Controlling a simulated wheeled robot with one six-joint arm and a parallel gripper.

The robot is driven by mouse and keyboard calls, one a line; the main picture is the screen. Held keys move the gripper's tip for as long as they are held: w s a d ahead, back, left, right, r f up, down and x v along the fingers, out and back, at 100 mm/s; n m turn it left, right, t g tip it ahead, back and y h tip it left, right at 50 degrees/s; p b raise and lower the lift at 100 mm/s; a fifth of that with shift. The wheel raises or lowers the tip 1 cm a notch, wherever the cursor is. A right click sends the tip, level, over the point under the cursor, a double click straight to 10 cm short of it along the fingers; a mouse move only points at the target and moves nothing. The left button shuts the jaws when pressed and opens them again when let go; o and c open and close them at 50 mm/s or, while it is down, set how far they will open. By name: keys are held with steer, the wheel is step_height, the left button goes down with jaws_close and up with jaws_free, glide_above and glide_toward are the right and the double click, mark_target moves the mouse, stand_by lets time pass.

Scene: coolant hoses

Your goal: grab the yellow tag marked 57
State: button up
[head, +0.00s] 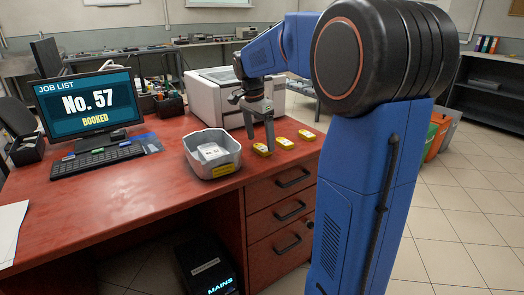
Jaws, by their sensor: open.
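Three yellow tags lie in a row on the red desk, near its front right edge: a left tag (262,150), a middle tag (285,143) and a right tag (307,135). Their markings are too small to read, so I cannot tell which one is marked 57. My gripper (260,139) points down just above and behind the left tag, with its jaws open and nothing seen between them. I cannot tell whether a fingertip touches that tag. The monitor (92,105) on the desk reads "No. 57 BOOKED".
A grey tray (228,168) with a white item inside stands just left of the tags. A white printer (215,95) stands behind my gripper. A keyboard (95,160) lies at left. The red desk (130,205) is clear in front.

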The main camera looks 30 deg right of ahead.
mark_target(262, 149)
steer(key=shift+d+f, duration=0.2)
steer(key=shift+f, duration=0.95)
steer(key=c, duration=1.1)
